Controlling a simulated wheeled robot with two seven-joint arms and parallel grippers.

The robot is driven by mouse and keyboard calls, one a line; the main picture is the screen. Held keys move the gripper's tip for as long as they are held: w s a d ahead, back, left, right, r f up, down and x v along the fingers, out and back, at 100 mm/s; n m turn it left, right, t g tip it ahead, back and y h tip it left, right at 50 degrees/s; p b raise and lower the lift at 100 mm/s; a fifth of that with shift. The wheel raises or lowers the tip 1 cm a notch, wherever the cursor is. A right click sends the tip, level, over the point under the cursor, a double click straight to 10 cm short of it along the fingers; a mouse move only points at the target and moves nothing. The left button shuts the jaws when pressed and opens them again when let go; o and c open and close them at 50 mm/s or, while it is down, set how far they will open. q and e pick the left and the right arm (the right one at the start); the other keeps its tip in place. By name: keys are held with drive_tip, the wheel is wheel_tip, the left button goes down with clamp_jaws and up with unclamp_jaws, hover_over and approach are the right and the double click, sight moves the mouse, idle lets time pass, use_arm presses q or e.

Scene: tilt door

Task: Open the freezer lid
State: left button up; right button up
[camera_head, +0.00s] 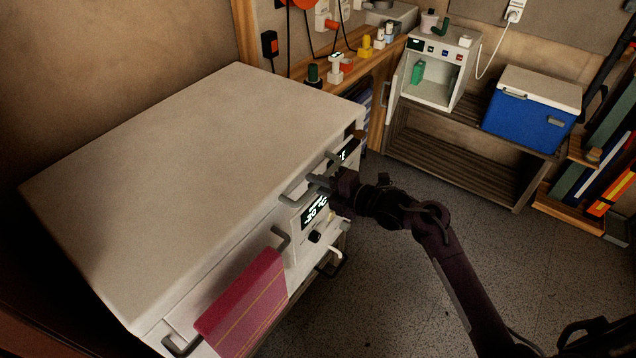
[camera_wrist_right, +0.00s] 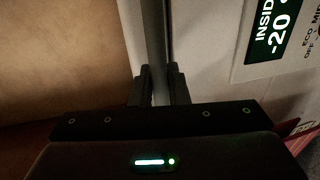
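The freezer is a white chest with a broad flat lid (camera_head: 200,150) at the left of the head view. The lid lies level and looks closed. A grey lid handle (camera_head: 297,196) sticks out from its front edge, above a lit display panel (camera_head: 315,211). My right gripper (camera_head: 322,184) is at this handle, reaching in from the right. In the right wrist view the handle bar (camera_wrist_right: 156,40) runs between the two fingers of the gripper (camera_wrist_right: 161,85), which look closed on it. The fingers hide part of the bar. My left gripper is not in view.
A red towel (camera_head: 243,303) hangs on a bar at the freezer's front. A blue cooler (camera_head: 530,112) and a small open white cabinet (camera_head: 436,72) stand on a wooden bench at the back. Bare floor (camera_head: 400,290) lies right of the freezer. A wall stands behind it.

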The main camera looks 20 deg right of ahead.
clamp_jaws()
